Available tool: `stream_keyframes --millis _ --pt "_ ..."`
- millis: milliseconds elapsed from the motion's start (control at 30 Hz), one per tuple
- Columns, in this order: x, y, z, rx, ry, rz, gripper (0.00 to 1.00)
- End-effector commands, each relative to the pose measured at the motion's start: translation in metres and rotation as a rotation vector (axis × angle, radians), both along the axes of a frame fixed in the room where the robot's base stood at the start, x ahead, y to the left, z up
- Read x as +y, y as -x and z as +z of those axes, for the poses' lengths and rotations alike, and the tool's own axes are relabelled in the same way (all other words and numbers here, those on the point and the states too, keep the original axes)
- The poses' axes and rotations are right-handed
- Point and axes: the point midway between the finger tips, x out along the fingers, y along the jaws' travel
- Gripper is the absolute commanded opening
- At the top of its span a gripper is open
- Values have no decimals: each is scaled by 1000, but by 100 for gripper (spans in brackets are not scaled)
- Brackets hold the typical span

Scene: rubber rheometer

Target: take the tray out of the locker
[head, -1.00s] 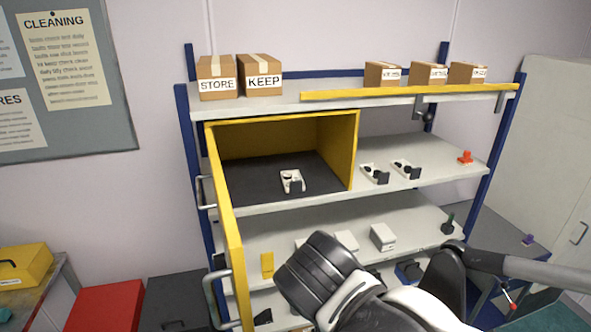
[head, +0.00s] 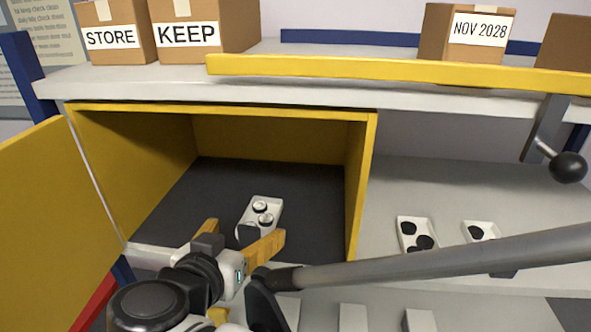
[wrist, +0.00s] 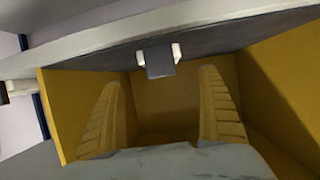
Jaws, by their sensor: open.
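The locker (head: 362,165) is a yellow box on the shelf with a dark floor, and its yellow door (head: 45,200) stands open at the left. The small white tray (head: 268,203) sits on that floor and holds dark round pieces with shiny tops. My gripper (head: 244,233), with yellow fingers, is open and empty at the locker's mouth, in front of the tray. It partly hides the tray's near end in the head view. The wrist view shows the tray (wrist: 177,54) end-on with a dark grey block at its front, at the top of the picture beyond the spread fingers (wrist: 157,78).
Two similar white trays (head: 415,234) sit on the shelf to the right of the locker. A yellow bar (head: 400,70) runs along the upper shelf, with a black-knobbed lever (head: 568,167) below it. Labelled boxes (head: 210,30) stand above. The locker's side wall is close on the right.

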Motion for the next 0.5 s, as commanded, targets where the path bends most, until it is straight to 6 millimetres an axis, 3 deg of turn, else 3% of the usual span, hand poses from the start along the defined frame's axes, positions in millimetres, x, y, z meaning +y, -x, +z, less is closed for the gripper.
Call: stream_keyframes --millis 133,500 --pt "-5 -25 -10 1 1 -5 88" --pt "-11 -64 -28 2 1 -6 88"
